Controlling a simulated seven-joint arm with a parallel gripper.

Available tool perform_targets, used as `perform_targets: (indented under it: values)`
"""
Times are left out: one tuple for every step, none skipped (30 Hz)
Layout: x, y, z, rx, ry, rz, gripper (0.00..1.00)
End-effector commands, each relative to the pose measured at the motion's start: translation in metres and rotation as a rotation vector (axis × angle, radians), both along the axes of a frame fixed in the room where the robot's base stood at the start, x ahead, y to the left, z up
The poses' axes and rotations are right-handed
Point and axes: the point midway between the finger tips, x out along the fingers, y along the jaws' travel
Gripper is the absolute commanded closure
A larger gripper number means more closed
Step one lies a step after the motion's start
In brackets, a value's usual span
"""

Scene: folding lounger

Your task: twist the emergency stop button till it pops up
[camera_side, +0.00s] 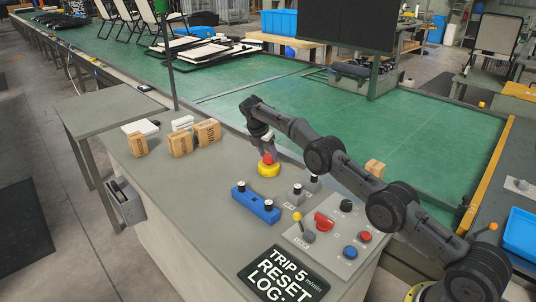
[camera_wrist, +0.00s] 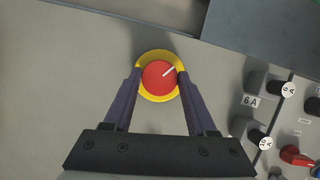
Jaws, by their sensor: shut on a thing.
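The emergency stop button has a red round cap (camera_side: 267,158) on a yellow base (camera_side: 269,170), on the grey bench top near its back edge. In the wrist view the red cap (camera_wrist: 159,75) carries a white line pointing to the upper right, and the yellow ring (camera_wrist: 158,97) shows around it. My gripper (camera_side: 266,150) comes down on the cap from above. In the wrist view its two dark fingers stand on the left and right of the cap, shut on it. Whether the button is pressed in or raised cannot be told.
A blue block with black knobs (camera_side: 255,204) stands in front of the button. Fuse holders (camera_side: 297,194) and a switch panel (camera_side: 325,227) lie to its right. Small cartons (camera_side: 180,143) stand to the left. A dark sign (camera_side: 284,276) lies at the front.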

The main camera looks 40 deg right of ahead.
Motion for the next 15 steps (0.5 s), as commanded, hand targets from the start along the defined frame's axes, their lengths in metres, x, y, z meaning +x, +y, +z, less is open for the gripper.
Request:
perform_targets:
  values:
    - [-0.0020, 0.0008, -0.0041, 0.003, 0.011, -0.003, 0.98]
    - [-0.0022, 0.0008, -0.0043, 0.004, 0.012, -0.004, 0.98]
    - [-0.0025, 0.0009, -0.0045, 0.004, 0.013, -0.004, 0.98]
    - [-0.0025, 0.0008, -0.0046, 0.004, 0.014, -0.004, 0.98]
    - [-0.0026, 0.0008, -0.0048, 0.004, 0.014, -0.004, 0.98]
    - [-0.0028, 0.0009, -0.0049, 0.005, 0.015, -0.005, 0.98]
    - [-0.0029, 0.0009, -0.0050, 0.005, 0.015, -0.005, 0.98]
    - [-0.0029, 0.0010, -0.0051, 0.005, 0.015, -0.005, 0.98]
    - [-0.0030, 0.0010, -0.0052, 0.004, 0.016, -0.004, 0.98]
    - [-0.0031, 0.0010, -0.0053, 0.004, 0.016, -0.004, 0.98]
    - [-0.0031, 0.0010, -0.0054, 0.004, 0.016, -0.004, 0.98]
    - [-0.0032, 0.0010, -0.0055, 0.004, 0.017, -0.005, 0.98]
    - [-0.0033, 0.0010, -0.0056, 0.005, 0.018, -0.005, 0.98]
    - [-0.0033, 0.0010, -0.0056, 0.005, 0.018, -0.005, 0.38]
    - [-0.0034, 0.0009, -0.0056, 0.004, 0.017, -0.005, 0.30]
